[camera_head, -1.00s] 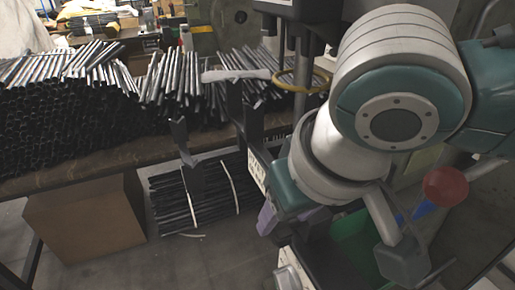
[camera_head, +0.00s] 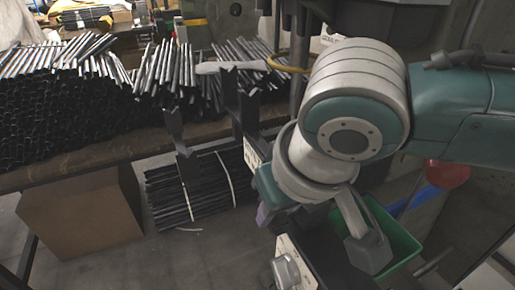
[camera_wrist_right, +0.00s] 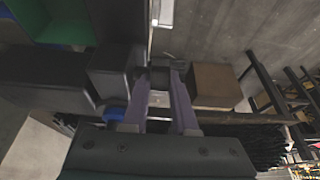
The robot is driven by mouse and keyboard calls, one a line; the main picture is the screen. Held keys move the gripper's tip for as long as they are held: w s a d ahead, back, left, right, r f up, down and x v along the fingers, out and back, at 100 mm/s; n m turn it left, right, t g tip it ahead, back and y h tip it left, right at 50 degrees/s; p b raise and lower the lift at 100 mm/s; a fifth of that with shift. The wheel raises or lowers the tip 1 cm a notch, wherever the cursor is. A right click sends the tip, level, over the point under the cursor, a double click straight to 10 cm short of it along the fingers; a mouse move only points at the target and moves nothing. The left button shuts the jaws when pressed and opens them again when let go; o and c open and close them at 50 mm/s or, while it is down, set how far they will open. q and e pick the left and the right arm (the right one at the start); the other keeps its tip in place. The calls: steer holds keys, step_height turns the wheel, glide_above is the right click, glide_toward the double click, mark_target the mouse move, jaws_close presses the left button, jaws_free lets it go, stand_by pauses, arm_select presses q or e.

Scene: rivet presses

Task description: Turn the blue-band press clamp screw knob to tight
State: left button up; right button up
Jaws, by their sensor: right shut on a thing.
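My right gripper (camera_head: 263,215) reaches down beside the press, with purple fingers partly hidden by my wrist in the head view. In the right wrist view its two purple fingers (camera_wrist_right: 160,88) close around a small dark knob-like part (camera_wrist_right: 159,76) at their tips. The knob is hidden in the head view, and its turn angle cannot be read. A small blue patch (camera_wrist_right: 115,113) shows left of the fingers in the wrist view; I cannot tell whether it is the press's band. My left gripper is not in view.
A green bin (camera_head: 398,238) stands right of my wrist. A red ball (camera_head: 447,174) is partly behind my arm. A bench with stacked dark tubes (camera_head: 70,95) runs along the left, with a cardboard box (camera_head: 80,215) below. Open floor lies at front left.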

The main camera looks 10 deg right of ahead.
jaws_close()
